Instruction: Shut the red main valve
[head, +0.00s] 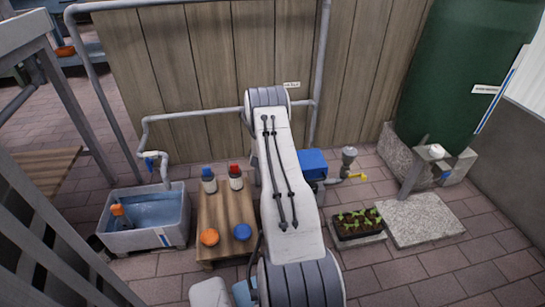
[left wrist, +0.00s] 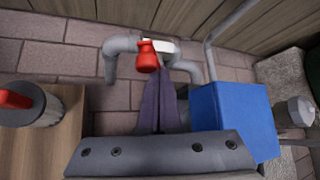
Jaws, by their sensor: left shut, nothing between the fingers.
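The red valve handle (left wrist: 147,57) shows in the left wrist view, on a grey pipe (left wrist: 112,58) low in front of the brick paving. A pale label or plate (left wrist: 160,46) is right behind it. My left gripper (left wrist: 162,88) is shut and empty, its dark fingers pointing toward the pipe just below and right of the red handle. Whether the fingertips touch the handle, I cannot tell. In the head view my white arm covers the valve and the gripper. My right gripper is in neither view.
A wooden table (head: 226,212) with a blue-capped bottle (head: 209,181) and a red-capped bottle (head: 235,178) stands left of my arm. A blue box (head: 313,164) is close on the right. A water trough (head: 150,238) and a seedling tray (head: 358,228) stand farther out.

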